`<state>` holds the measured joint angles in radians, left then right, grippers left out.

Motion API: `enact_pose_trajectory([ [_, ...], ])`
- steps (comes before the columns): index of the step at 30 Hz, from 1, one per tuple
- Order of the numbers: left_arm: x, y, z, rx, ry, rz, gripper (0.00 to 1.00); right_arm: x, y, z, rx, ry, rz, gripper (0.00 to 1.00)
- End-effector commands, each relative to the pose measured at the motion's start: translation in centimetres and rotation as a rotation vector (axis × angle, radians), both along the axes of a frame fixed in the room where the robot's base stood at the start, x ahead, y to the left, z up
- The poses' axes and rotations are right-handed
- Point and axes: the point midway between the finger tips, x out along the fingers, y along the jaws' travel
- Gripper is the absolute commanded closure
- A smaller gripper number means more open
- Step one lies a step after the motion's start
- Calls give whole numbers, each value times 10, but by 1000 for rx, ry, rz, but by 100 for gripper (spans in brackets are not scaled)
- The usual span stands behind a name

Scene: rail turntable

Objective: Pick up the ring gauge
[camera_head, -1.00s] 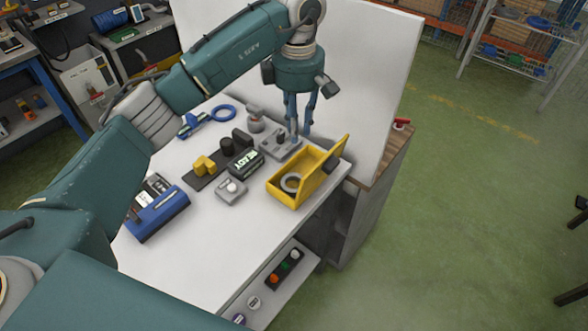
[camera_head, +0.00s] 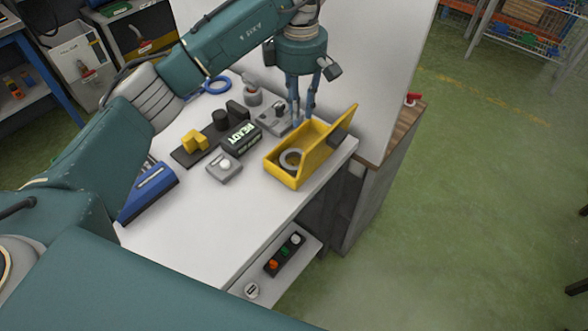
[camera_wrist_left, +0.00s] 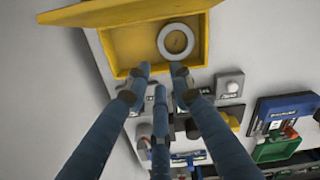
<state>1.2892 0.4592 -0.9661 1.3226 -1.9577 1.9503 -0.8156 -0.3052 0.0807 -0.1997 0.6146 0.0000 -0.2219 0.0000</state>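The ring gauge, a grey ring (camera_head: 292,158), lies inside an open yellow box (camera_head: 283,179) on the white bench top. In the left wrist view the ring gauge (camera_wrist_left: 164,40) lies in the box toward its right end, beyond the fingertips. My left gripper (camera_head: 302,121) points down beside the back of the box, its fingers apart and empty. In the left wrist view my left gripper (camera_wrist_left: 159,72) has its fingertips near the box's edge; I cannot tell their height above it. My right gripper is not in view.
A grey fixture (camera_head: 272,120) stands just left of the gripper. A READY display (camera_head: 242,138), a grey button box (camera_head: 224,168) and a yellow block (camera_head: 194,141) sit left of the box. The raised yellow lid (camera_head: 338,132) and a white panel (camera_head: 375,60) are close by. The front bench top is clear.

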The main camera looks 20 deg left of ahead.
Motion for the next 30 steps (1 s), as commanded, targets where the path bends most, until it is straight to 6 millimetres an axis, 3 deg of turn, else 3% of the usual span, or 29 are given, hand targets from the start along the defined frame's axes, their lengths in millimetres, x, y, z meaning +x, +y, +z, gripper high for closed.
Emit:
enact_pose_trajectory([
  [2, 0, 0, -16, 0, -1, 0, 77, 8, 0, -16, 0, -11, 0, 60],
  [5, 0, 0, -22, 0, 1, 0, 77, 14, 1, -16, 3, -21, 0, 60],
  [30, 1, 1, -122, 0, 1, 0, 77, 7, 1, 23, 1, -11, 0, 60],
])
